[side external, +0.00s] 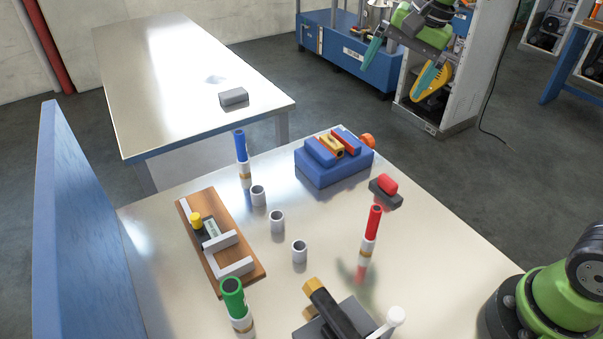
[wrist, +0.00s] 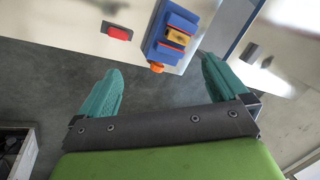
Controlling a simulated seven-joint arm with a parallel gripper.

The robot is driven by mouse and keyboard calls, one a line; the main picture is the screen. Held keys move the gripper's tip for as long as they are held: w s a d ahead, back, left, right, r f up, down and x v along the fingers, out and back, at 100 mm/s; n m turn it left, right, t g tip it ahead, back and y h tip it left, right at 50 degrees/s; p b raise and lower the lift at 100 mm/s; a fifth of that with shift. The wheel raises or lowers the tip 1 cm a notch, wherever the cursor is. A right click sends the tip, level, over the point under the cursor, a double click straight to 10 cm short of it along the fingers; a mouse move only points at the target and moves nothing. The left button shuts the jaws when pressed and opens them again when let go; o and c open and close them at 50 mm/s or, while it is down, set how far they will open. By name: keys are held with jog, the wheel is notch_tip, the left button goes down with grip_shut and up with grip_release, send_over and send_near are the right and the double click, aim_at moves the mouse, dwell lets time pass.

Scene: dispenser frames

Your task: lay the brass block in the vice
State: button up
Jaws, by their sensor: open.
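The blue vice (side external: 334,170) stands at the far edge of the near table, with an orange knob (side external: 367,141) on its right side. The brass block (side external: 332,147) lies between the vice's orange-lined jaws. The wrist view also shows the vice (wrist: 158,42) and the brass block (wrist: 177,38) in its gap. I cannot tell whether the jaws press on it. My gripper (side external: 402,72) is open and empty, with teal fingers, raised and away beyond the table's far edge. Its fingers (wrist: 160,68) are wide apart in the wrist view, short of the vice.
A red-topped dark block (side external: 386,191) sits right of the vice. Red (side external: 370,232), blue (side external: 242,160) and green (side external: 235,303) topped cylinders stand around several grey cups. A wooden fixture board (side external: 232,255) lies left. A second table (side external: 170,75) holds a grey block (side external: 233,97).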

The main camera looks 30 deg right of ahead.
jog(key=s+f+n+t, duration=0.2)
jog(key=s+n, duration=0.1)
jog(key=s, duration=0.5)
jog(key=s+f+n+t, duration=0.1)
jog(key=s+n, duration=0.3)
jog(key=s, duration=0.5)
jog(key=shift+s+a+f+t, duration=0.3)
jog(key=shift+f+t, duration=0.1)
jog(key=shift+f, duration=0.35)
